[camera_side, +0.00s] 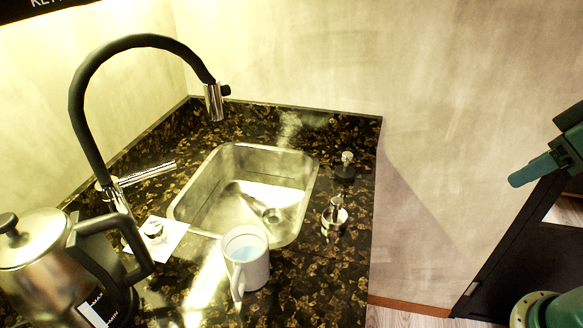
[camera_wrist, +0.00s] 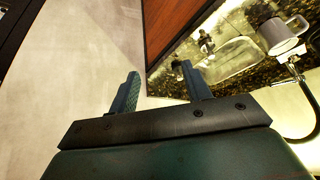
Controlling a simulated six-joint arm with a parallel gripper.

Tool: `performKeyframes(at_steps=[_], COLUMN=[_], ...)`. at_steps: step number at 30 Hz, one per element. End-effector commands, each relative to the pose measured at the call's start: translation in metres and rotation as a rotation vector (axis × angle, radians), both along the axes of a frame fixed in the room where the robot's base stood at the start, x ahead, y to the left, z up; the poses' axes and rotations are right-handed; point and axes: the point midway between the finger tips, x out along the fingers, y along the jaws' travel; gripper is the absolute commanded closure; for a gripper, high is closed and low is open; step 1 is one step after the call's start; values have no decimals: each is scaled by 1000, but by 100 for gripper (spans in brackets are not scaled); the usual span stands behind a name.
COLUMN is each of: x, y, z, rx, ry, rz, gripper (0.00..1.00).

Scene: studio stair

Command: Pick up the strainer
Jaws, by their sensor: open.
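A small round metal piece with a knob, which looks like the strainer (camera_side: 152,230), sits on a white square sheet (camera_side: 172,243) left of the sink. A round drain fitting (camera_side: 271,215) also shows in the sink's floor; I cannot tell if it has a strainer in it. My gripper (camera_side: 517,180) is at the right edge of the side view, far right of the counter and well away from the strainer. In the wrist view my gripper (camera_wrist: 160,69) has its two fingers apart with nothing between them. I cannot make out the strainer there.
The steel sink (camera_side: 190,190) is set in a dark speckled counter (camera_side: 330,285). A mug (camera_side: 246,262) with bluish contents stands at its front. A tall black faucet (camera_side: 85,125) and a kettle (camera_side: 45,265) stand left. Two dispensers (camera_side: 335,215) (camera_side: 345,166) stand right.

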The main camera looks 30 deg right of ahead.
Motion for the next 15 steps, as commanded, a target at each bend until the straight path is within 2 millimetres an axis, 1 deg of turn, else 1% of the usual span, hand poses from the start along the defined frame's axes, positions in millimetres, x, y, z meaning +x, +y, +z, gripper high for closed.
performKeyframes(at_steps=[5,8,11,15], x=[4,10,19,36], y=[1,4,8,15], z=[1,2,4,7], rx=[19,49,96,183], ry=[4,13,26,51], rz=[-25,-66,-129,-251], gripper=[52,52,52,52])
